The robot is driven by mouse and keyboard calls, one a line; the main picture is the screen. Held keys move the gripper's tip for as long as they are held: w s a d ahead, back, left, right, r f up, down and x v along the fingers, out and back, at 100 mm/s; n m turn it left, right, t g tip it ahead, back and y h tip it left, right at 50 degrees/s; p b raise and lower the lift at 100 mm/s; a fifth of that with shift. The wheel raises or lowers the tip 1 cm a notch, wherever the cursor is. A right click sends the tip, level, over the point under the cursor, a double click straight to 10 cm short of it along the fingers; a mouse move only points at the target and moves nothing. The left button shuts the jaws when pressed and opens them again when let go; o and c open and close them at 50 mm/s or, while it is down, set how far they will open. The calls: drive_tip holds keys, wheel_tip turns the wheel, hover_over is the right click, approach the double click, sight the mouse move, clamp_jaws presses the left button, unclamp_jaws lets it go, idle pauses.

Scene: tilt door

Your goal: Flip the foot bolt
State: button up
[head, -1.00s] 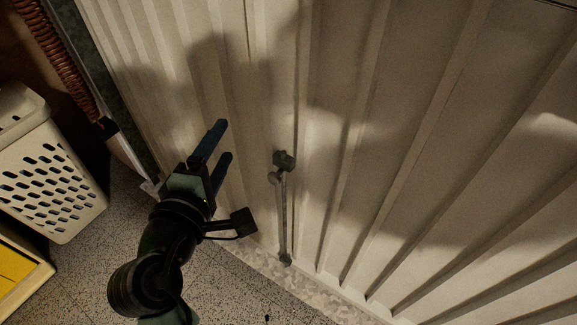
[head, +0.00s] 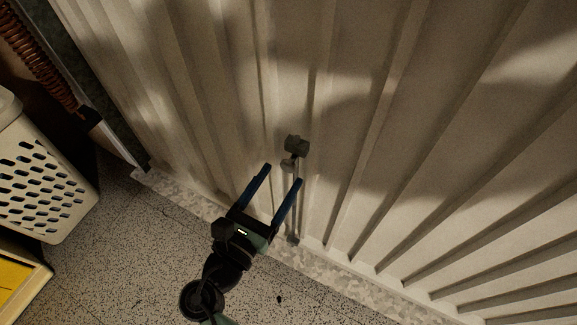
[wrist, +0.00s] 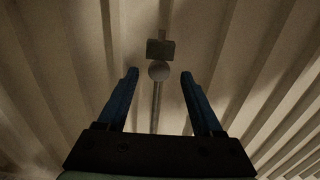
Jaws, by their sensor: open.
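The foot bolt (head: 288,165) is a grey rod with a round knob and a dark square bracket at its top, upright on the ribbed door (head: 350,140). Its lower part is partly hidden behind my gripper in the head view. My gripper (head: 283,174) is open and empty, its two blue fingers pointing up toward the bolt's knob. In the wrist view the bolt's knob (wrist: 159,71) and bracket lie beyond and between the fingertips of my gripper (wrist: 158,73), with the rod running down between the fingers. I see no contact with the knob.
A white slotted basket (head: 45,185) and a yellow-topped box (head: 18,285) stand at the left. A coiled orange-brown hose (head: 40,60) hangs by the door's left frame. The speckled floor (head: 130,260) between them is clear.

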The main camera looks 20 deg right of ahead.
sight(286, 169)
drive_tip(key=shift+b+x, duration=0.5)
drive_tip(key=shift+x, duration=1.8)
clamp_jaws()
drive_tip(key=shift+f, duration=0.15)
